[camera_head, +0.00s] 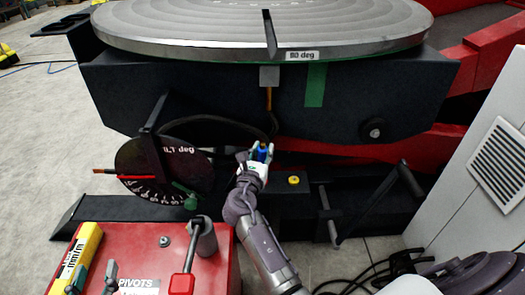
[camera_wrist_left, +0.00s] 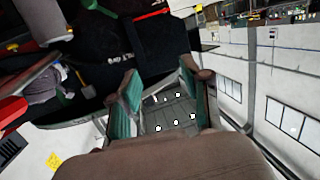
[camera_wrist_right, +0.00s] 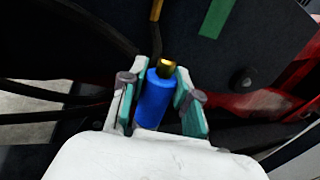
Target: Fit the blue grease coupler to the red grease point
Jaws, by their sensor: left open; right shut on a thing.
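The blue grease coupler (camera_wrist_right: 154,98) has a brass tip and sits upright between the teal fingers of my right gripper (camera_wrist_right: 160,105), which is shut on it. In the head view the coupler (camera_head: 262,152) is in front of the dark body under the round table, and the right gripper (camera_head: 257,165) grasps it from below. A black hose runs close by, and I cannot tell where it ends. My left gripper (camera_head: 93,278) is at the lower left of the head view, open and empty; its spread fingers show in the left wrist view (camera_wrist_left: 160,88). I cannot make out a red grease point.
The round tilting table (camera_head: 200,25) is above. A tilt dial (camera_head: 150,180) with a red pointer stands left of my right gripper. A yellow button (camera_head: 294,180) and black crank handle (camera_head: 370,205) lie right.

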